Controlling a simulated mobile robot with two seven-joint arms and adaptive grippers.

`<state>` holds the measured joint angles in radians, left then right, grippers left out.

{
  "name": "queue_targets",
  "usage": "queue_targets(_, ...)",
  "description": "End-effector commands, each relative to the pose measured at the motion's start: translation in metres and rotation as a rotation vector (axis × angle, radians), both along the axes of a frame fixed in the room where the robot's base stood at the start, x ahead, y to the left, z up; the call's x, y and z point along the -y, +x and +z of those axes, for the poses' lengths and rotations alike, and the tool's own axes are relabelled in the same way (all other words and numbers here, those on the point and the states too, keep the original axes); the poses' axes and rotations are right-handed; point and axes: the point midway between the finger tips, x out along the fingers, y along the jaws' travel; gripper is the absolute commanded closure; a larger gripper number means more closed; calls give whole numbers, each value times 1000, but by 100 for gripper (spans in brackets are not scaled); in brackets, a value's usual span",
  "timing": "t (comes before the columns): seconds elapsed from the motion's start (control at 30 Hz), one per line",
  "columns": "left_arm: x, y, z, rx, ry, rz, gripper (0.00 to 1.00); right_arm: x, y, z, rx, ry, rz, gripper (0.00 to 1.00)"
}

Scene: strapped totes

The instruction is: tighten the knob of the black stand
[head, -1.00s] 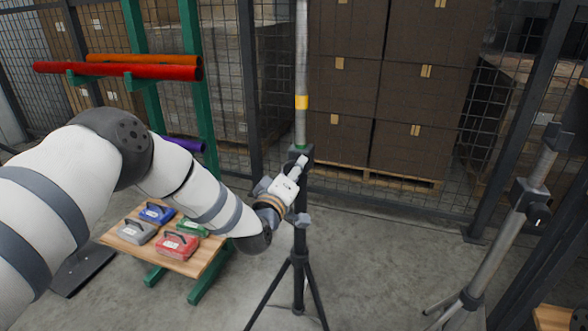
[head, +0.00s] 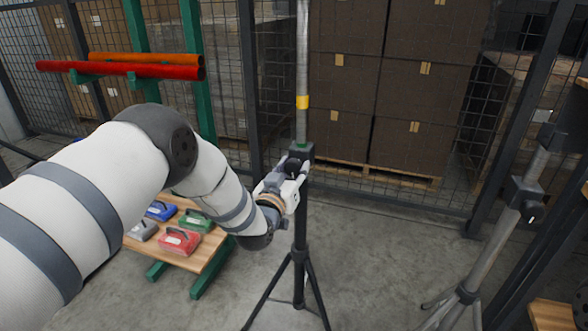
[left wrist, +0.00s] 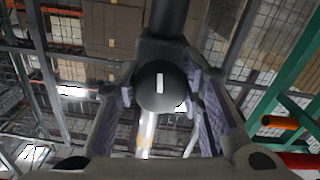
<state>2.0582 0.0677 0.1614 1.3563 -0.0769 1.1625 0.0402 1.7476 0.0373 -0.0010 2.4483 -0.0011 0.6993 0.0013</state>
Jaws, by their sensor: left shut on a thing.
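The black stand (head: 300,230) stands upright on tripod legs in the middle of the head view, with a grey pole above its dark collar. Its knob (left wrist: 160,87) is round and black with a white bar mark, which looks nearly vertical in the left wrist view. My left gripper (head: 297,170) reaches the collar from the left. It is shut on the knob, with one finger on each side in the left wrist view. In the head view the gripper partly hides the knob. My right gripper is not in view.
A second, grey stand (head: 482,255) is at the right. A low wooden table (head: 207,258) with several colored cases stands left of the black stand. A green rack (head: 198,95) holds red and orange tubes. Stacked boxes (head: 420,90) stand behind a mesh fence.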

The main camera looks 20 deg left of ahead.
Motion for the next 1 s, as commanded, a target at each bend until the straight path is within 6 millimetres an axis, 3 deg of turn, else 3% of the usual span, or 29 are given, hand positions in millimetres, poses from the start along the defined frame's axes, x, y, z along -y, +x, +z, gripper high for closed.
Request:
queue_targets(0.73,-1,1,2,7,77,1,93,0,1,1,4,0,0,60)
queue_targets(0.77,-1,1,2,7,77,1,61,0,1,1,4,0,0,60)
queue_targets(0.83,-1,0,2,7,77,1,45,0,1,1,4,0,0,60)
queue_targets(1.0,0,0,1,5,77,0,44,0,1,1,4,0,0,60)
